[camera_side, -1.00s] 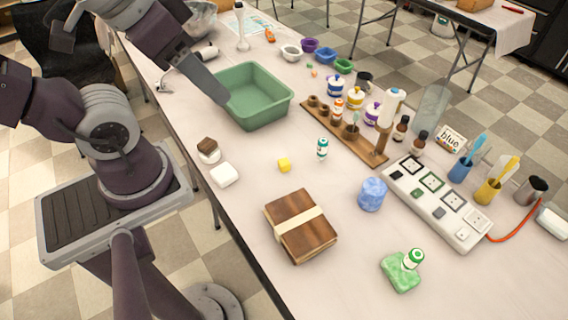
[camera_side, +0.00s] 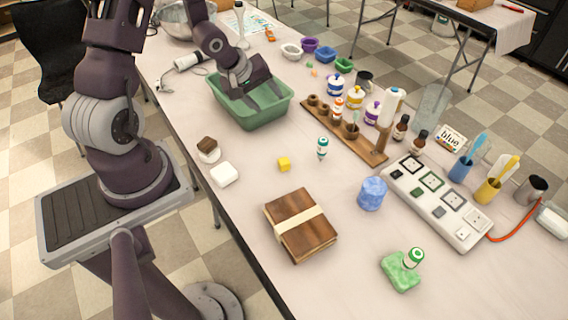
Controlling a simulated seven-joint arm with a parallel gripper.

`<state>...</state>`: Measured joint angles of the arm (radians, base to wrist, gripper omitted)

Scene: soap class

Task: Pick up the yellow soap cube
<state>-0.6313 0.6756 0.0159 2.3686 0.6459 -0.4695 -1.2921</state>
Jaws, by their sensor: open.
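The yellow soap cube (camera_side: 284,164) is small and sits alone on the white table, in the middle of the side view. My gripper (camera_side: 266,104) is open, with its two dark fingers pointing down over the green tub (camera_side: 262,120). It is up and to the left of the cube in the picture, well apart from it. Nothing shows between the fingers; the tub's inside is partly hidden by them.
A white soap block (camera_side: 224,175) and a brown block on a white piece (camera_side: 207,148) lie left of the cube. A strapped wooden block (camera_side: 300,225) lies in front. A small bottle (camera_side: 322,148) and a wooden rack (camera_side: 345,133) stand right. Table around the cube is clear.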

